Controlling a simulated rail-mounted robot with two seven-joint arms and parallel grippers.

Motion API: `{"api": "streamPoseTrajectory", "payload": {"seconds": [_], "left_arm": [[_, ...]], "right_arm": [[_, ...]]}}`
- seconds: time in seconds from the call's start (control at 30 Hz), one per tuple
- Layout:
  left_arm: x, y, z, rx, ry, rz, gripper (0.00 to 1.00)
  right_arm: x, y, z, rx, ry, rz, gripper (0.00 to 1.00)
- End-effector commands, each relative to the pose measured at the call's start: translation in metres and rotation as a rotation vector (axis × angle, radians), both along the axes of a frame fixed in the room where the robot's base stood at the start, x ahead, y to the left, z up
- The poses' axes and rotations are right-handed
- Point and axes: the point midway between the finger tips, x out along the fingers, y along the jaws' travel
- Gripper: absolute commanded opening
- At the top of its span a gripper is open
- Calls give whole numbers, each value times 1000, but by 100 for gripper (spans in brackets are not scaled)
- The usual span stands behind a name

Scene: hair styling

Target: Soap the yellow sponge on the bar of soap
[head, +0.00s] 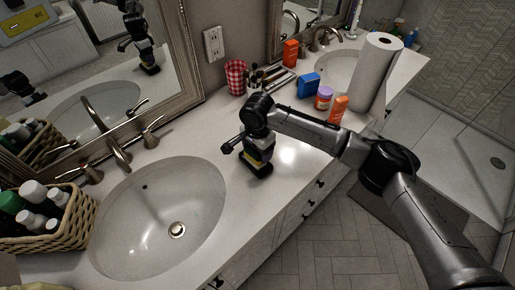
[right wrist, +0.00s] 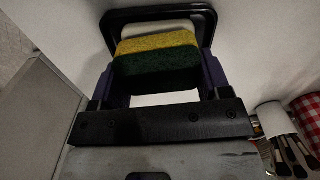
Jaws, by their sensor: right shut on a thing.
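My right gripper (head: 257,157) is over the counter, to the right of the near sink, pointing down. It is shut on the yellow sponge (right wrist: 157,43), which has a dark green scouring side (right wrist: 155,63) and lies between the two fingers in the right wrist view. Just past the sponge in that view, the white bar of soap (right wrist: 158,29) shows in part, lying in a black dish (right wrist: 150,13). The sponge hides the rest of the soap, and I cannot tell whether they touch. In the head view the sponge shows only as a thin yellow strip. My left gripper is not in view.
A wicker basket of bottles (head: 50,238) stands left of the sink (head: 165,220). A red checked cup (head: 236,78) and brushes (head: 262,80) stand behind my right gripper. Small boxes, jars and a paper towel roll (head: 376,72) stand further right. The counter around the dish is clear.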

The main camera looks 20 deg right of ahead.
Motion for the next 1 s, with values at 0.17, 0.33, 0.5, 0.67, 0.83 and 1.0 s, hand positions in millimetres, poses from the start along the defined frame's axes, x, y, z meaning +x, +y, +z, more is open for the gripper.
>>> {"api": "streamPoseTrajectory", "payload": {"seconds": [0.17,0.33,0.5,0.67,0.83,1.0], "left_arm": [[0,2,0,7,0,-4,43],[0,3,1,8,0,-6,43],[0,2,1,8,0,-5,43],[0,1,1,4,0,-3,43],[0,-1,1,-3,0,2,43],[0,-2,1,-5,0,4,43]], "right_arm": [[0,0,-2,0,0,0,52],[0,0,-4,0,0,0,52],[0,0,-6,0,0,0,52],[0,0,-8,0,0,0,52],[0,0,-8,0,0,0,52],[0,0,-9,0,0,0,52]]}}
